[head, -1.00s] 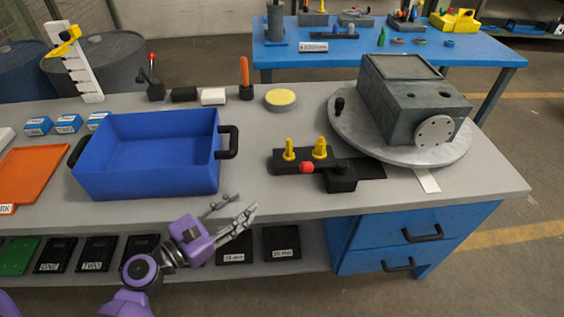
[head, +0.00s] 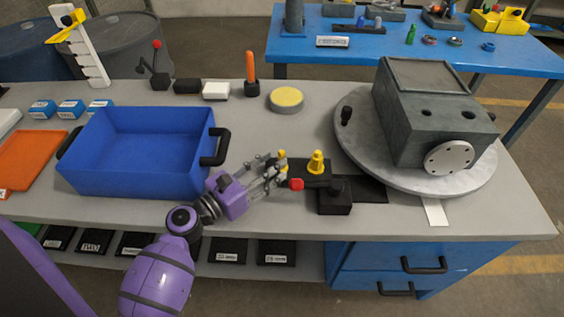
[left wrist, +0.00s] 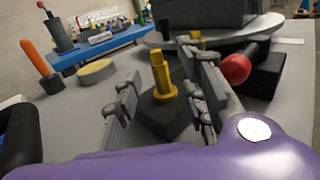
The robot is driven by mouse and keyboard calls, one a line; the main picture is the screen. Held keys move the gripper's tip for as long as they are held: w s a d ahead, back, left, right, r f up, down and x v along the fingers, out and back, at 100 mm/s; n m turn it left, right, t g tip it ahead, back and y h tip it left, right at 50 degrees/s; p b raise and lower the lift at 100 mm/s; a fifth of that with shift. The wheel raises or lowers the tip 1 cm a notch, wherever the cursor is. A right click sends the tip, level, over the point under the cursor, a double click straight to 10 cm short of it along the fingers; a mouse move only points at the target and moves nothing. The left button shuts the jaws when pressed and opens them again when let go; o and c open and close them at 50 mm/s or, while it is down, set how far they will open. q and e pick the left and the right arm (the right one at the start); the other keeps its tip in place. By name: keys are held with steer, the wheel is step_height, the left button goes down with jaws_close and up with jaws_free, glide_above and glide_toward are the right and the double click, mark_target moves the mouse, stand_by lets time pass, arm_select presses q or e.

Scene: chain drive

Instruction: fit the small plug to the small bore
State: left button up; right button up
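The small yellow plug (head: 282,158) stands upright on a black stand (head: 303,167), left of a thicker yellow plug (head: 316,163). My left gripper (head: 276,168) is open at the small plug. In the left wrist view the small plug (left wrist: 161,76) stands between the spread fingers (left wrist: 166,92), with gaps visible on both sides. The grey housing (head: 412,130) sits on a round turntable (head: 360,165). Its top has two dark holes, one left (head: 426,113) and one right (head: 468,115); I cannot tell surely which is smaller. My right gripper is out of view.
A red-knobbed lever (head: 296,184) on a black block (head: 335,200) lies close to the right of my gripper. A blue bin (head: 140,185) stands left. A yellow-topped disc (head: 286,98) and an orange-handled tool (head: 251,68) stand behind. The bench front is mostly clear.

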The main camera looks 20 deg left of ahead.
mark_target(281, 157)
arm_select(q)
steer(key=x, duration=0.4)
steer(key=shift+w+d+p, duration=0.1)
steer(key=shift+w+p, duration=0.15)
steer(key=shift+p, duration=0.05)
jaws_close()
